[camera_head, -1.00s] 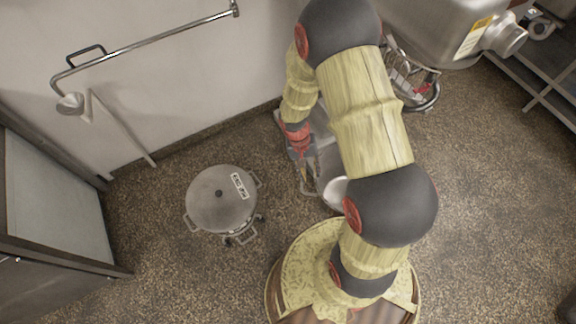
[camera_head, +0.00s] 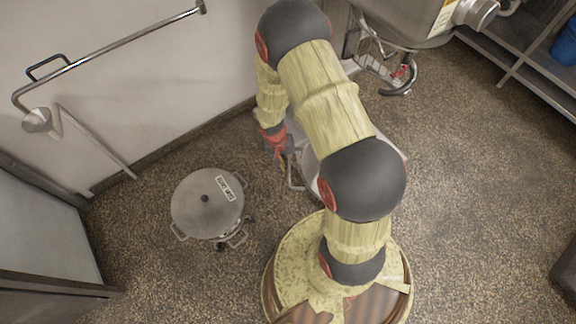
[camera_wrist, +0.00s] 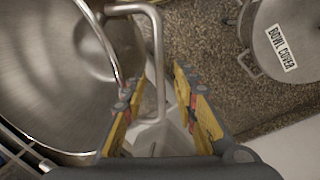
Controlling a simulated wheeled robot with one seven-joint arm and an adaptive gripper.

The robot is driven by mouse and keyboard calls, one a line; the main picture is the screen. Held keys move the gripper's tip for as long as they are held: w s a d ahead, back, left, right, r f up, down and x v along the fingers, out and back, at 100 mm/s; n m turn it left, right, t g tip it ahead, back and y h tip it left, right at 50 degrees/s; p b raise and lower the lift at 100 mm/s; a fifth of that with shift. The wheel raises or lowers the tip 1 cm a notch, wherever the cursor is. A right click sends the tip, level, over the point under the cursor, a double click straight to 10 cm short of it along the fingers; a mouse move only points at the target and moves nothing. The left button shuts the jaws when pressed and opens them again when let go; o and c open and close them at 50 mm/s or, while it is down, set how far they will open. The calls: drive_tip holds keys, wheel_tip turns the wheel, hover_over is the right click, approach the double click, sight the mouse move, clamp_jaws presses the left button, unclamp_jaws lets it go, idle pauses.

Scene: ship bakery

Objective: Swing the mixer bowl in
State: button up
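The steel mixer bowl (camera_wrist: 60,60) fills the left of the wrist view. In the head view it is mostly hidden behind my arm, with part of its side (camera_head: 309,174) showing. Its bent tube handle (camera_wrist: 151,60) runs down between my fingers in the wrist view. My gripper (camera_wrist: 160,105) has its yellow-padded fingers apart on either side of the handle, with gaps showing; it also shows in the head view (camera_head: 278,150).
A lidded pot labelled as the bowl cover (camera_head: 205,203) stands on the floor left of my gripper. A wall rail (camera_head: 110,55) runs along the back wall. A metal shelf (camera_head: 515,65) with a blue container (camera_head: 566,42) is at right.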

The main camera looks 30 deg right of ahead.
drive_tip(key=shift+f, duration=0.25)
drive_tip(key=shift+c, duration=0.9)
clamp_jaws()
